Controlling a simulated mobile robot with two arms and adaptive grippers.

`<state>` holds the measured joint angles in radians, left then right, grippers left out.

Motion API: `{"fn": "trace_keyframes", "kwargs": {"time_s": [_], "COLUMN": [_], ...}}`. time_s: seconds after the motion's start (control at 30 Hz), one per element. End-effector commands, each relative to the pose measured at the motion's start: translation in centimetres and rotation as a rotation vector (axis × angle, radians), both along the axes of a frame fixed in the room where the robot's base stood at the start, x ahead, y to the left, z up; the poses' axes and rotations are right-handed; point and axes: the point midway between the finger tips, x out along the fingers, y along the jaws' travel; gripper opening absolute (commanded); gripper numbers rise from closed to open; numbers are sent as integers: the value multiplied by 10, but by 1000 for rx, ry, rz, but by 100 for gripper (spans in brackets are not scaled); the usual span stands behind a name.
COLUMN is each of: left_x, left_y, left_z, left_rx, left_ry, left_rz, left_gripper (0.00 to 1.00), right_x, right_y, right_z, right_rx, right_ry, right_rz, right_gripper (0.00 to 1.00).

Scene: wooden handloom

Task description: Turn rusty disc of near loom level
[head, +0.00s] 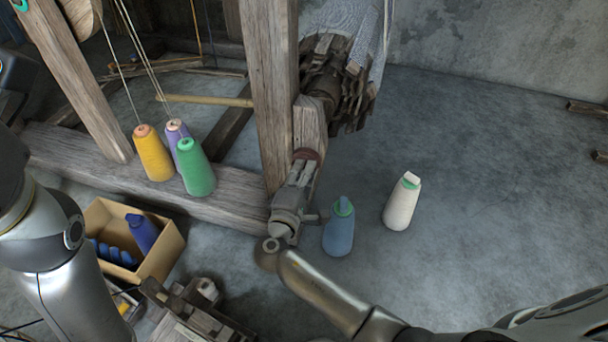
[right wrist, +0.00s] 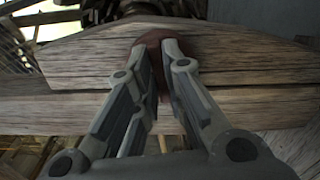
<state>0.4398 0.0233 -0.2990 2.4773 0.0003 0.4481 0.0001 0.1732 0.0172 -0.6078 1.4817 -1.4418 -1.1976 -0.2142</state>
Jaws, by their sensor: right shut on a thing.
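The rusty disc (head: 306,154) is on the near loom post, at the end of a wooden block. In the right wrist view the reddish-brown disc (right wrist: 151,42) shows between and above my fingertips, against the wooden beam. My right gripper (head: 303,165) is at the disc, its fingers closed on it. In the right wrist view both fingers of the right gripper (right wrist: 158,50) press at the disc's sides. Much of the disc is hidden by the fingers. My left arm is at the left edge; its gripper is out of view.
Yellow (head: 154,154), purple (head: 176,131) and green (head: 195,168) cones stand on the loom's lower beam. A blue cone (head: 339,228) and a white cone (head: 402,203) stand on the floor beside my right gripper. A cardboard box (head: 167,251) is at left. The floor at right is clear.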

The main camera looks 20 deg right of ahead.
Motion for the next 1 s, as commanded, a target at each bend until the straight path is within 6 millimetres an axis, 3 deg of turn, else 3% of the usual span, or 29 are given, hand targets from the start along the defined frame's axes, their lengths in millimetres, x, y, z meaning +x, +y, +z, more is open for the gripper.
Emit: {"fn": "trace_keyframes", "kwargs": {"time_s": [0.4, 0.9, 0.93, 1.0], "left_x": [-11, -11, -12, -12], "left_y": [-2, -2, -2, -2], "left_z": [3, 3, 3, 3], "left_rx": [4, 6, 6, 5], "left_ry": [-38, -40, -40, -40], "left_rz": [2, 2, 2, 2], "left_gripper": [40, 40, 40, 40], "right_x": [-1, 0, 0, 0], "right_y": [-1, -1, -1, -1], "right_z": [-3, -2, -2, -2], "right_rx": [139, 157, 157, 156], "right_ry": [-91, -102, -102, -102], "right_rz": [-2, -3, -3, -2], "right_gripper": [0, 0, 12, 21]}}
